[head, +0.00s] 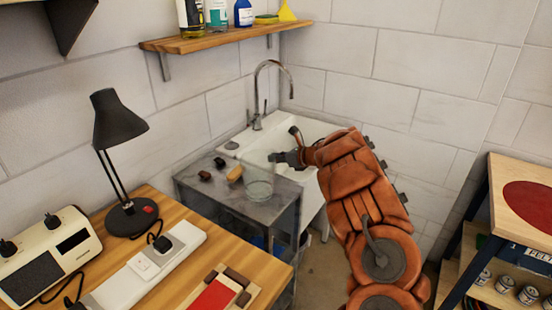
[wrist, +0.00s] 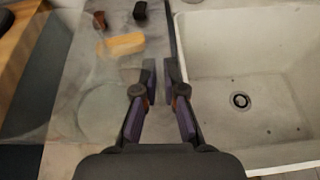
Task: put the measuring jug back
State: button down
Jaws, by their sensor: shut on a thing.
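The measuring jug (head: 259,183) is a clear, see-through vessel, seen over the right part of the grey worktop beside the sink. It shows faintly in the wrist view (wrist: 92,112), left of my fingers. My gripper (head: 280,157) is at the jug's upper right side, with its fingers closed together on it. In the wrist view my gripper (wrist: 163,75) points along the worktop's edge by the sink. The handle is hidden between the fingers. I cannot tell whether the jug's base touches the worktop.
The white sink (head: 262,143) with a curved tap (head: 257,95) is right behind. A yellow-brown block (wrist: 121,44) and small dark pieces (head: 205,175) lie on the worktop (head: 225,205). A shelf (head: 215,38) with bottles hangs above. A wooden bench (head: 250,262) with a lamp stands front left.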

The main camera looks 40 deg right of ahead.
jog(key=shift+f, duration=0.1)
jog(key=c, duration=1.3)
grip_release()
jog(key=shift+o, duration=0.2)
